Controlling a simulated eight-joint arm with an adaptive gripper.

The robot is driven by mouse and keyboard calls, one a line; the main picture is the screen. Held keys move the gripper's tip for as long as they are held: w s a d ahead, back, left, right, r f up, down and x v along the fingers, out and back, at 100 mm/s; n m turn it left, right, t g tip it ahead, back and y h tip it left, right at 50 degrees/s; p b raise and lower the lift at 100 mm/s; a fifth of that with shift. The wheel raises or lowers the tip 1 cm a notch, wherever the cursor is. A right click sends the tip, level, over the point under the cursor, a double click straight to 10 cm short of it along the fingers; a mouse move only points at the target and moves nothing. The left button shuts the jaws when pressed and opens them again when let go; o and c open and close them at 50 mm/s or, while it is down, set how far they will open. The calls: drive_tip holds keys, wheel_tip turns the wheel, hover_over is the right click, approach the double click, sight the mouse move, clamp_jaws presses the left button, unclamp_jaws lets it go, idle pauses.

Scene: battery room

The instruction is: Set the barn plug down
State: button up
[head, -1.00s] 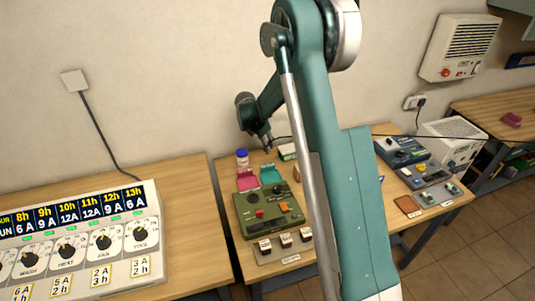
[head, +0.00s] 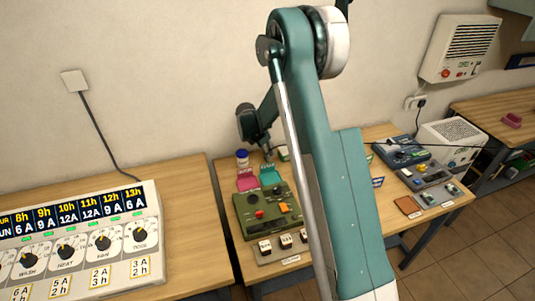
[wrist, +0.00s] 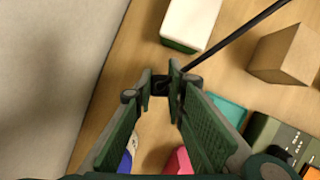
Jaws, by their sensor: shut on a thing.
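My gripper shows in the wrist view (wrist: 161,82), with its fingertips closed around a small black plug, the barn plug (wrist: 162,87). A black cable (wrist: 235,36) runs from the plug to the upper right. In the head view my gripper (head: 268,156) is small, low over the back of the middle table (head: 225,178), behind the teal and pink pieces. The plug is too small to make out there. I cannot tell whether it touches the table.
A white-and-green box (wrist: 190,22) and a brown block (wrist: 286,54) lie beyond my fingertips. Nearer are a teal piece (wrist: 229,107), a pink piece (wrist: 178,162), a blue-capped bottle (head: 242,157) and a green device (head: 267,212). The wall rises close on the left.

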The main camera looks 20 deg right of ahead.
drive_tip(key=shift+f, duration=0.15)
drive_tip(key=o, duration=0.9)
drive_tip(key=shift+r, duration=0.2)
drive_tip(key=v, duration=1.2)
drive_tip(key=shift+p, duration=0.4)
